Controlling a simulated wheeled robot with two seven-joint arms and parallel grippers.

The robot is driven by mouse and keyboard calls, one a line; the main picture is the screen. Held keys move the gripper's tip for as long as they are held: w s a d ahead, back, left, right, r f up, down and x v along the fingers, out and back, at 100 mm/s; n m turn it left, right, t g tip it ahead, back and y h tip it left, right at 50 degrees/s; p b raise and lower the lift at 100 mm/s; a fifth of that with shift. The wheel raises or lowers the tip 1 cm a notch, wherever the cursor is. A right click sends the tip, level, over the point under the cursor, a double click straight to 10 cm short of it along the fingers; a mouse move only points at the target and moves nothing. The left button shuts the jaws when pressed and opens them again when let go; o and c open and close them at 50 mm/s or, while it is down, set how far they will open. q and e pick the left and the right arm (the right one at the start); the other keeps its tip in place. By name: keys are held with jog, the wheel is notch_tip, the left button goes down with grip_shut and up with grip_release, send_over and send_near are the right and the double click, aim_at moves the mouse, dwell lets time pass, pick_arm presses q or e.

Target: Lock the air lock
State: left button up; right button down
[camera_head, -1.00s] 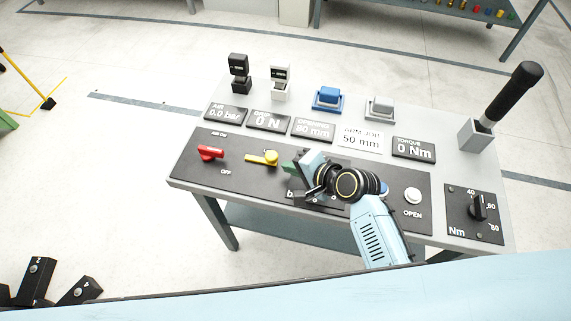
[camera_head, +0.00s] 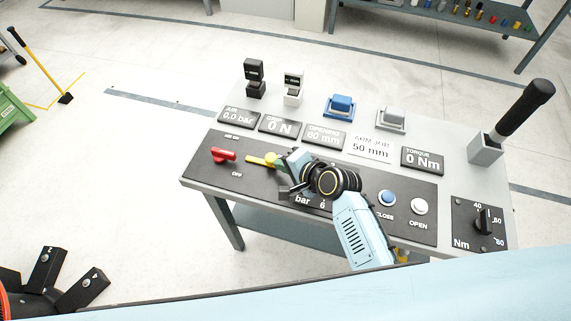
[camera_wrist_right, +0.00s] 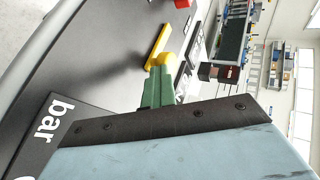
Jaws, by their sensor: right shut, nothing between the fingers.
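The yellow lever (camera_head: 260,160) sits on the black control panel (camera_head: 240,178), right of the red lever (camera_head: 223,155). It points left in the head view. My right gripper (camera_head: 282,163) is shut and empty just right of the yellow lever's round hub. In the right wrist view the green fingers (camera_wrist_right: 158,84) are together, with their tips right at the yellow lever (camera_wrist_right: 158,48). I cannot tell whether they touch it. The gripper hides part of the panel around the "bar" marking.
A "0.0 bar" air display (camera_head: 238,118) stands behind the red lever. Blue (camera_head: 387,198) and white (camera_head: 419,206) buttons lie right of my arm. A torque dial (camera_head: 485,219) and a black-handled tool (camera_head: 520,112) are at the right end.

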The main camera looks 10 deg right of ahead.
jog(key=shift+a, duration=0.1)
jog(key=shift+s, duration=0.2)
jog(key=s+d+p, duration=0.1)
jog(key=s, duration=0.1)
jog(key=s+d+r+p, duration=0.1)
jog(key=d, duration=0.1)
jog(key=shift+s+d+r, duration=0.1)
jog(key=shift+s+d, duration=0.05)
jog(key=shift+s, duration=0.25)
jog(key=p+v, duration=0.2)
jog(key=v, duration=0.5)
jog(key=shift+s+d+r, duration=0.1)
jog(key=shift+s+d, duration=0.1)
jog(key=shift+d, duration=0.1)
jog(key=shift+s+d+r, duration=0.2)
jog(key=shift+s+r, duration=0.05)
jog(key=shift+s, duration=0.05)
